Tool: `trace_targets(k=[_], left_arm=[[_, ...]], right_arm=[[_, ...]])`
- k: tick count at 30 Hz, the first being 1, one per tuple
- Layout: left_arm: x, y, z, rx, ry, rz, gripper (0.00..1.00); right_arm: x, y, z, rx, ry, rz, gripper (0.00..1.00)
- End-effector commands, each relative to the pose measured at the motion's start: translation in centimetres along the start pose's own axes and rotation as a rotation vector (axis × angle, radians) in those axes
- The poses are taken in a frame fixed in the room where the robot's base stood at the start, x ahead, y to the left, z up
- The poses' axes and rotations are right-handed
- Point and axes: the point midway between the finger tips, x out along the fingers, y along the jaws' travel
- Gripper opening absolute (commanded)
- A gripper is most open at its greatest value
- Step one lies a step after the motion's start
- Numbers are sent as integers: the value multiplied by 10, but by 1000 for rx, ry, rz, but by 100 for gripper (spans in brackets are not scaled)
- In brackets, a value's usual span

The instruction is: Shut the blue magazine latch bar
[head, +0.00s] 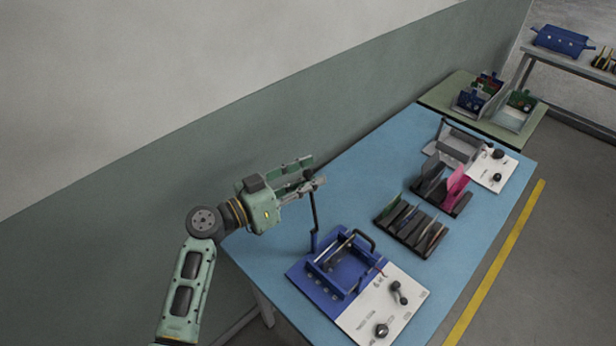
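The blue magazine (329,288) sits on a blue base at the near end of the table, beside a white panel with black knobs. Its dark latch bar (313,220) stands raised, nearly upright, at the magazine's left back corner. My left gripper (313,175) is at the bar's top end, with its fingers spread and pointing right. The bar's dark tip shows between the fingers; I cannot tell whether they touch it. A dark bent handle (362,238) is at the magazine's back. My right gripper is out of view.
The blue table (350,180) is clear behind the magazine. A black slotted rack (411,232) and another rack with a pink board (455,187) stand to the right. A grey magazine (455,147) with a white panel is farther back. A wall runs along the left.

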Motion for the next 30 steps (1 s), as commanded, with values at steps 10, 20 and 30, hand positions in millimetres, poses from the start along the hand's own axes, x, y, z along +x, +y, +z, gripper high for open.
trace_targets(k=[10, 20, 30], left_arm=[[0, 0, 0, 0, -1, 0, 0], [-1, 0, 0, 1, -1, -1, 0], [0, 3, 2, 43, -9, -2, 0]], right_arm=[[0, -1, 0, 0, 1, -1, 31], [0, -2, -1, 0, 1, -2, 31], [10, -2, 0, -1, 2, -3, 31]])
